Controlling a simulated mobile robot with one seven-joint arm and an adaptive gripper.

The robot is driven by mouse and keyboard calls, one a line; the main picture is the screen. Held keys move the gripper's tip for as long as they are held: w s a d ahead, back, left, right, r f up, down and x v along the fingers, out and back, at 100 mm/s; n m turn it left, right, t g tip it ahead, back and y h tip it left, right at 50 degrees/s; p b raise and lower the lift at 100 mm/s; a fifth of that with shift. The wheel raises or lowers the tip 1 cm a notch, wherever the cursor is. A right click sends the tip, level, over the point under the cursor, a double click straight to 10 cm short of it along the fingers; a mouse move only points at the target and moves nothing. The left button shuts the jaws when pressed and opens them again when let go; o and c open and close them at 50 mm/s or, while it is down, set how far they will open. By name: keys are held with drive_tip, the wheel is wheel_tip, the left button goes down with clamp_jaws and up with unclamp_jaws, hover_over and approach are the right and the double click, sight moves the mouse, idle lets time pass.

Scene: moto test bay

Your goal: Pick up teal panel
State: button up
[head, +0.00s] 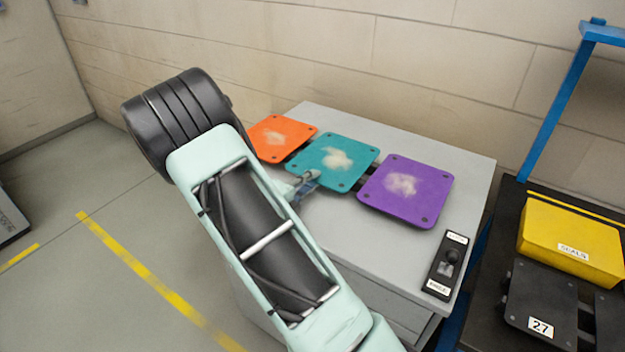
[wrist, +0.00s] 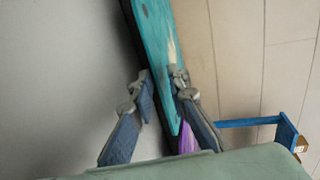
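The teal panel (head: 333,161) is a flat square plate with rounded corners, dark corner holes and a whitish patch. It lies between an orange and a purple panel on the grey cabinet. In the head view my gripper (head: 305,184) is at its front-left edge, partly hidden by my arm. In the wrist view the panel (wrist: 156,40) appears steeply edge-on, its near end reaching between the two fingertips (wrist: 163,88). The fingers stand apart, one on each side of that edge. Firm contact does not show, and the panel does not look lifted.
The orange panel (head: 281,138) and purple panel (head: 405,191) sit close on either side. A black control box (head: 446,265) is on the grey cabinet top (head: 375,255). A block wall stands behind. At right are a yellow box (head: 570,243) and a blue frame (head: 560,105).

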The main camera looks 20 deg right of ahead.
clamp_jaws()
idle(0.4)
wheel_tip(320, 180, up, 3)
drive_tip(key=p, duration=0.2)
drive_tip(key=shift+f+p, duration=0.15)
drive_tip(key=shift+p, duration=0.25)
drive_tip(key=shift+f, duration=0.15)
drive_tip(key=r+p+v, duration=0.2)
drive_tip(key=p+v, duration=0.5)
drive_tip(key=v, duration=0.7)
drive_tip(key=shift+a+r+p, duration=0.15)
drive_tip(key=shift+r+p, duration=0.05)
drive_tip(key=shift+p, duration=0.15)
